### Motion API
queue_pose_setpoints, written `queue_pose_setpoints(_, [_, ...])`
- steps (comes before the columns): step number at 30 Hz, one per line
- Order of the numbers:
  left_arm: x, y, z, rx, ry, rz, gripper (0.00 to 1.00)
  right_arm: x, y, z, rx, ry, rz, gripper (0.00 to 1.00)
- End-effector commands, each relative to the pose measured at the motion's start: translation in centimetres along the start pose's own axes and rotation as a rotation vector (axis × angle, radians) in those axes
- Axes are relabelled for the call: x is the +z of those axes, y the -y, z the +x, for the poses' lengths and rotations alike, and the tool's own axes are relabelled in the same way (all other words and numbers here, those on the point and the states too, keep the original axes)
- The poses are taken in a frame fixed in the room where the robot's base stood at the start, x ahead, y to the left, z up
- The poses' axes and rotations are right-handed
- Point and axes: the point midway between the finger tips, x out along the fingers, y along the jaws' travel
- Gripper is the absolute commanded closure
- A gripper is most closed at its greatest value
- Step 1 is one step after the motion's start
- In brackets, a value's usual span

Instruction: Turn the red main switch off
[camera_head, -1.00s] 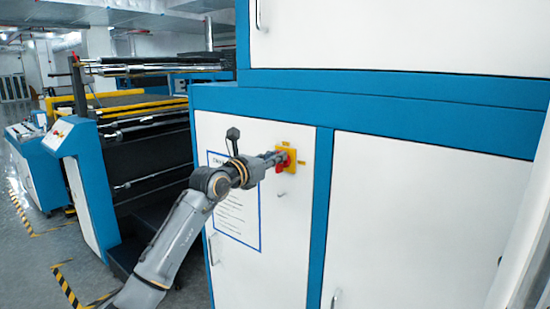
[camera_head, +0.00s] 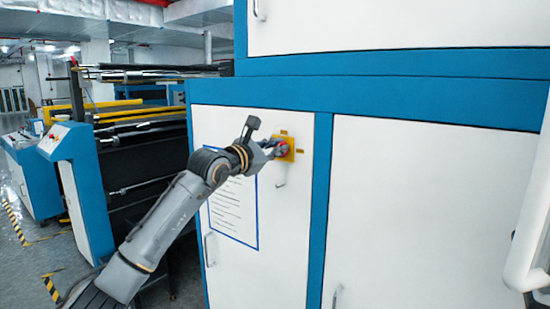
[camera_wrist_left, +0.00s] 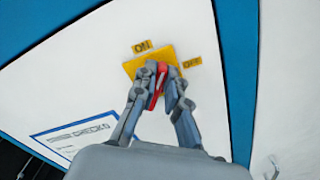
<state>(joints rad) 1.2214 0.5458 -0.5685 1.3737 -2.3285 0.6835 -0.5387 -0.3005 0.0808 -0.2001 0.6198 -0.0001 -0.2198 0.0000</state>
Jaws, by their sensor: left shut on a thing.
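The red main switch (camera_head: 285,147) sits on a yellow plate (camera_head: 288,156) on a white cabinet door. In the left wrist view the red handle (camera_wrist_left: 155,88) is upright in the picture, leaning slightly right, its top between the "ON" label (camera_wrist_left: 142,46) above the plate and the "OFF" label (camera_wrist_left: 192,62) at its right. My left gripper (camera_head: 278,149) is shut on the red handle, with one finger on each side; it also shows in the left wrist view (camera_wrist_left: 156,90). The fingers hide part of the handle and plate. My right gripper is not in view.
A printed sheet with a blue border (camera_head: 234,210) is on the same door, below my left arm. Small metal door handles (camera_head: 208,247) stick out. A blue-framed roller machine (camera_head: 140,150) stands at the left. A white bar (camera_head: 527,235) shows at the right edge.

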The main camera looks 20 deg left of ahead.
Motion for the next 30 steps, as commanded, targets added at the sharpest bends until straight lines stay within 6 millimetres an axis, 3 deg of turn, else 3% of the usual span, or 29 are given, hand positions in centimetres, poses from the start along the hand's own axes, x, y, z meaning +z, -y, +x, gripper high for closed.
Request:
queue_pose_setpoints(1, [-0.2,0.2,0.0,0.003,0.001,0.049,1.00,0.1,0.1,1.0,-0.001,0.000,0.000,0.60])
queue_pose_setpoints(12, [-0.3,0.8,0.0,0.002,0.000,0.399,1.00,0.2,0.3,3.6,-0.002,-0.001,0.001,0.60])
queue_pose_setpoints(30, [-0.7,1.4,0.0,0.002,-0.001,0.832,1.00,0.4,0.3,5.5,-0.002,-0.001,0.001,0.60])
